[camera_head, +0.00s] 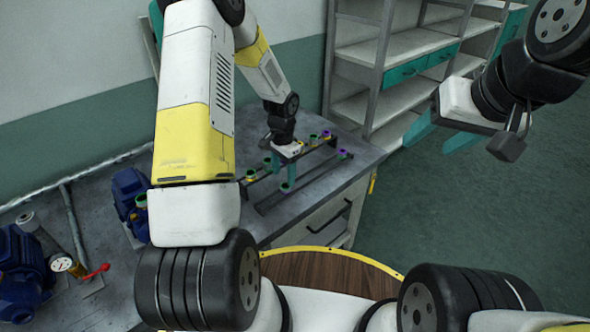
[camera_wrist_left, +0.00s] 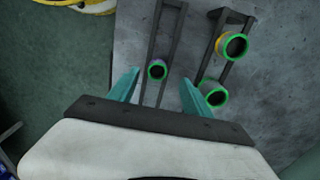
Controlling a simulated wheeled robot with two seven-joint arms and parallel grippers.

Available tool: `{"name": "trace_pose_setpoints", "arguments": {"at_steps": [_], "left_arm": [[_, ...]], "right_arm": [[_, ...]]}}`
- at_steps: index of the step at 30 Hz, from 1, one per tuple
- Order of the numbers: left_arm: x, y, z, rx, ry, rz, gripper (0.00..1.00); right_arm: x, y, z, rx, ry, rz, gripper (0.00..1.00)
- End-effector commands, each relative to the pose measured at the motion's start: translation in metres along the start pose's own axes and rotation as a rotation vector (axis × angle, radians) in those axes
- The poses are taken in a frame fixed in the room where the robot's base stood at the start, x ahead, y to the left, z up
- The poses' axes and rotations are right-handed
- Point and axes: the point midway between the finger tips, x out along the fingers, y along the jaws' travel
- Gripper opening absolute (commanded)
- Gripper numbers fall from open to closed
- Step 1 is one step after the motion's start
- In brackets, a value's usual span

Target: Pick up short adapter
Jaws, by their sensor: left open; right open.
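Several small ring-topped adapters stand on dark rails on the grey bench. In the left wrist view a small adapter with a green rim (camera_wrist_left: 157,71) sits in a rail between my left gripper's teal fingers (camera_wrist_left: 160,78), with gaps on both sides. I cannot tell from its looks whether it is the short adapter. Two larger green-rimmed adapters, one yellow-bodied (camera_wrist_left: 232,45) and one lower (camera_wrist_left: 214,95), stand to the right, outside the fingers. In the head view my left gripper (camera_head: 283,172) points down over the rails, open and empty. My right gripper (camera_head: 430,140) is open and empty in the air.
Purple-topped pieces (camera_head: 342,154) stand at the rails' right end. Blue pumps (camera_head: 22,265), a gauge (camera_head: 62,263) and a red lever (camera_head: 97,271) are on the bench at left. A shelf unit (camera_head: 400,60) stands behind. The floor at right is clear.

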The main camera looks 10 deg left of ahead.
Motion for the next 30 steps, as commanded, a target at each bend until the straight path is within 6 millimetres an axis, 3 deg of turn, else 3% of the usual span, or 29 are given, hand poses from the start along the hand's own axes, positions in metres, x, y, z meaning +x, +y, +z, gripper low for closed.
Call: {"name": "trace_pose_setpoints", "arguments": {"at_steps": [8, 17, 26, 30], "left_arm": [[0.039, 0.005, -0.003, 0.0, -0.001, 0.001, 0.57], [0.043, 0.004, -0.003, 0.0, 0.001, -0.001, 0.57], [0.043, 0.004, -0.003, 0.0, 0.001, 0.0, 0.0], [0.043, 0.004, -0.003, 0.0, 0.001, 0.0, 0.0]], "right_arm": [[0.0, 0.0, 0.0, 0.0, 0.0, 0.0, 0.57], [0.0, 0.0, 0.0, 0.0, 0.0, 0.0, 0.57], [0.0, 0.0, 0.0, 0.0, 0.0, 0.0, 0.57], [0.0, 0.0, 0.0, 0.0, 0.0, 0.0, 0.57]]}}
